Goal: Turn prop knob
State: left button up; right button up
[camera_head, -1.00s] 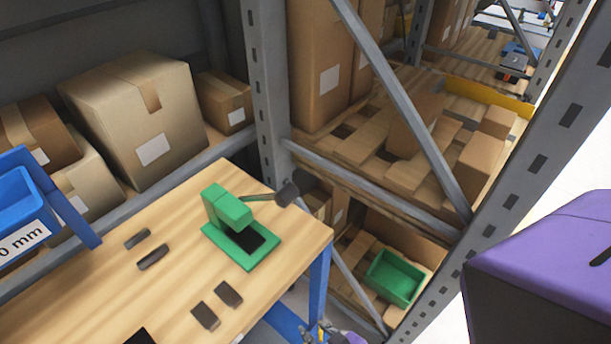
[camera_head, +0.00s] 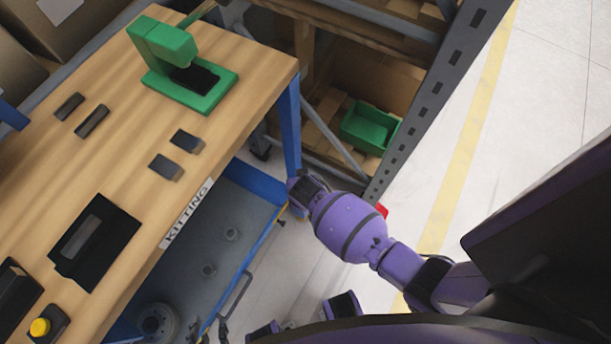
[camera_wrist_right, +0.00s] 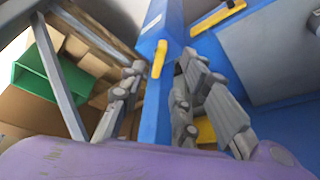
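In the right wrist view, a small yellow handle-like part (camera_wrist_right: 158,58) sits on the end of a blue post (camera_wrist_right: 157,110); I cannot tell for certain that it is the prop knob. My right gripper (camera_wrist_right: 164,64) is open, with one finger on each side of the post and nothing visibly gripped. In the head view, my purple right arm reaches to the blue table leg (camera_head: 290,125), and its fingers are hidden there. My left gripper (camera_head: 213,332) shows only partly at the bottom edge, below the table; its opening is unclear.
The wooden table (camera_head: 215,130) carries a green press (camera_head: 205,92), several dark blocks and a black box with a yellow button (camera_head: 40,327). Below is a blue lower shelf (camera_head: 215,235). A green bin (camera_head: 370,128) stands in the rack. Floor at right is clear.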

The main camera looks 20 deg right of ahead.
jog(key=b+x, duration=0.2)
jog(key=x, duration=0.4)
jog(key=shift+w+d+f, duration=0.1)
jog(key=shift+w+f, duration=0.05)
jog(key=shift+f, duration=0.15)
grip_shut()
